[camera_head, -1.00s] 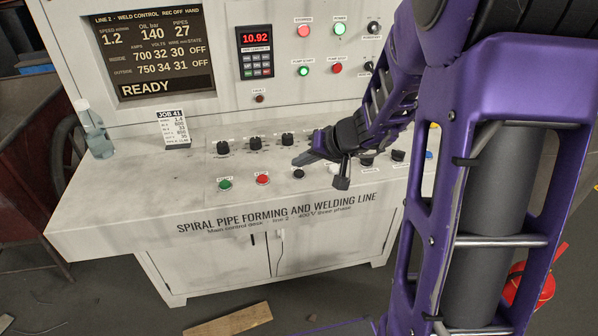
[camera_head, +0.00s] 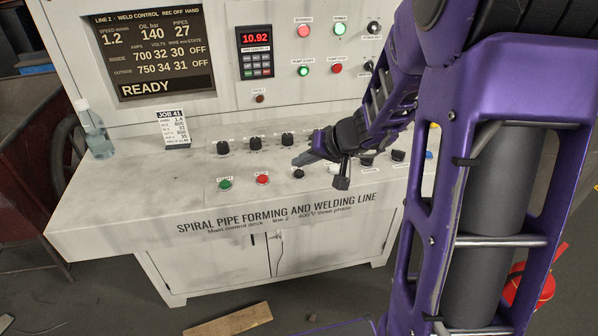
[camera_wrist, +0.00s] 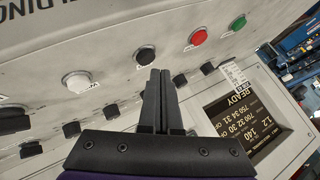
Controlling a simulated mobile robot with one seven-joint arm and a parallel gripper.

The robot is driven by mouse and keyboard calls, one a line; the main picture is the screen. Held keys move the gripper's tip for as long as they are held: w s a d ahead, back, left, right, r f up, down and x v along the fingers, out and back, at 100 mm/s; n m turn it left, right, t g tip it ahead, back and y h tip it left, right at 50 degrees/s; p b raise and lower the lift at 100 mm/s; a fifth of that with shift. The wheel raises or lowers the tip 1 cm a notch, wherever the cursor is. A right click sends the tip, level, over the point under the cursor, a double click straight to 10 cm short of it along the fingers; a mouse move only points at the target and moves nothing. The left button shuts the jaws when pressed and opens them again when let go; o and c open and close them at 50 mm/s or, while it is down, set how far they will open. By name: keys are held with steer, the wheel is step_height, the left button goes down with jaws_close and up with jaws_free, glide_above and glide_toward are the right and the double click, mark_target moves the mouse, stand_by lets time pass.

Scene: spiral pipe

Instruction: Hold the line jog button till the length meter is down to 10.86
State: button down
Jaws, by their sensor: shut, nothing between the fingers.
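The length meter (camera_head: 255,39) on the upright panel reads 10.92 in red digits. A black round push button (camera_head: 298,174) sits on the desk to the right of the red one; its label is too small to read, so I cannot confirm it is line jog. My gripper (camera_head: 299,161) is shut and empty, with its fingertips just above and behind that button in the head view. In the wrist view the black button (camera_wrist: 146,54) shows just beyond the fingertips (camera_wrist: 153,72), apparently apart from them.
Green (camera_head: 225,184) and red (camera_head: 262,179) buttons lie left of the black one, and a white button (camera_wrist: 76,80) on its other side. Black knobs (camera_head: 255,144) stand in a row behind. The screen (camera_head: 150,50) says READY. A bottle (camera_head: 93,130) and job card (camera_head: 173,130) stand left.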

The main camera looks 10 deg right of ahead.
steer(key=shift+f, duration=0.1)
steer(key=shift+f, duration=0.35)
steer(key=shift+f, duration=0.4)
stand_by(7.2)
